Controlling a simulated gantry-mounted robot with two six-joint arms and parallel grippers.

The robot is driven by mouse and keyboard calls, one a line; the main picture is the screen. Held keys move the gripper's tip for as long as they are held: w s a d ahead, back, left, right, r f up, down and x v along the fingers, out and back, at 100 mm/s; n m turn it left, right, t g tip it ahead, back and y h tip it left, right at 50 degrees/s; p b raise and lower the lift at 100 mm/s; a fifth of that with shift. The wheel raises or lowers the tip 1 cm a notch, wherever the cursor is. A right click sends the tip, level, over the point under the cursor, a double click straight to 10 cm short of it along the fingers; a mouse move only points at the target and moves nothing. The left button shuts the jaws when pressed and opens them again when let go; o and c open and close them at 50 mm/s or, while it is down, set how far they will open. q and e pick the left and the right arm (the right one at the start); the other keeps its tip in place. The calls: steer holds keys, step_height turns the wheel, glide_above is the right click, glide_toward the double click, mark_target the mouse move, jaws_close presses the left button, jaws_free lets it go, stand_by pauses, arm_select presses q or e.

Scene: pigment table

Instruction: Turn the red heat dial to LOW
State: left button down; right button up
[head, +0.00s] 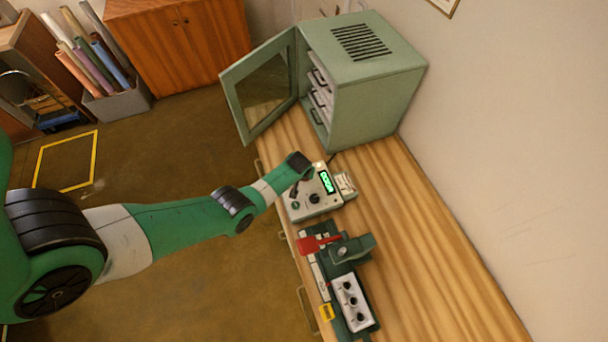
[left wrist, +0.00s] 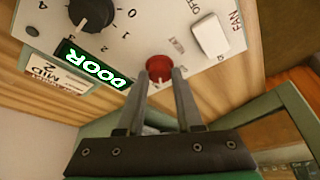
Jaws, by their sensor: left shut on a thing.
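The red heat dial (left wrist: 160,67) is a small round knob on the pale panel of the control box (head: 303,211). My left gripper (left wrist: 163,77) is shut on it, with one finger at each side. The fingertips partly cover the dial, and I cannot read its pointer or setting. In the head view my left gripper's wrist hangs over the box's far left part and hides the dial. The box's green display (left wrist: 95,66) reads DOOR. My right gripper is not in view.
A black knob (left wrist: 91,13) and a white FAN switch (left wrist: 210,36) flank the dial. A card (left wrist: 58,76) reads MID 2. The green cabinet (head: 375,95) stands behind with its door (head: 232,87) open. A device with a red lever (head: 316,244) sits nearer. The right bench is clear.

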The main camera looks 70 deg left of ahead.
arm_select(q)
steer(key=n, duration=0.1)
steer(key=n+g, duration=0.1)
steer(key=n, duration=0.1)
steer(key=shift+w+d+f+n+y, duration=0.1)
steer(key=shift+w+n+y, duration=0.05)
steer(key=shift+n+y, duration=0.15)
steer(key=shift+n+g+b, duration=0.7)
steer(key=shift+n+b, duration=0.15)
steer(key=shift+n, duration=0.55)
steer(key=c, duration=0.6)
jaws_free()
steer(key=shift+o, duration=0.2)
steer(key=p+v, duration=1.1)
steer(key=p, duration=0.2)
steer(key=shift+d+r, duration=0.3)
